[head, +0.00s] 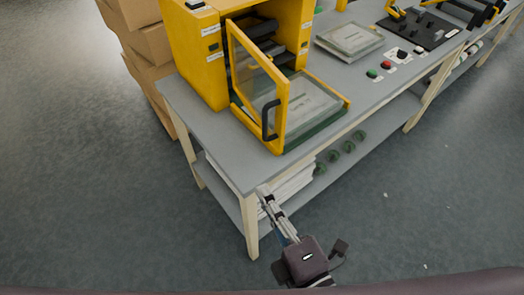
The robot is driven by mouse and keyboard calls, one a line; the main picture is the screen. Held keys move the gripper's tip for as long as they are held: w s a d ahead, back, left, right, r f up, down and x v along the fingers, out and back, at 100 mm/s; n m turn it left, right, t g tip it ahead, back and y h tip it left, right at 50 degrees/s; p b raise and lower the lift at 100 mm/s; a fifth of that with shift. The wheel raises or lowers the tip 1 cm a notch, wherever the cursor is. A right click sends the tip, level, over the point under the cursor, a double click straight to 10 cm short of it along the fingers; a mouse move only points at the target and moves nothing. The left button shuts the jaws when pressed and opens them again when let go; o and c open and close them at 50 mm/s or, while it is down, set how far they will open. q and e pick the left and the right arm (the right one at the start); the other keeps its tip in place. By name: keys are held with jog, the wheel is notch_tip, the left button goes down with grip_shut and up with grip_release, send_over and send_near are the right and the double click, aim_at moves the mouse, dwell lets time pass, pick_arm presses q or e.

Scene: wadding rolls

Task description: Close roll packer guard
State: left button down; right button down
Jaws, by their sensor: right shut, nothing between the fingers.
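The roll packer (203,62) is a yellow cabinet at the back left of the grey bench. Its guard (252,77) is a clear panel in a yellow frame. The guard stands swung open towards the bench's front, with a black handle (267,119) near its free edge. Dark rollers show in the opening behind it. My right gripper (264,192) is shut and empty, by the bench's front corner, below and apart from the handle in the picture. My left gripper is out of view.
A flat packed pad (302,104) lies on a green and yellow tray right of the guard. Another pad (350,40) and coloured buttons (386,65) are further right. White sheets and green rolls (348,147) lie on the lower shelf. Cardboard boxes (150,45) stand at the left.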

jog(key=w+r+p, duration=0.2)
jog(key=w+p, duration=0.2)
jog(key=w, duration=0.7)
jog(key=shift+w+a+t, duration=0.2)
jog(key=shift+w+t, duration=0.05)
jog(key=shift+t, duration=0.05)
jog(key=shift+d, duration=0.1)
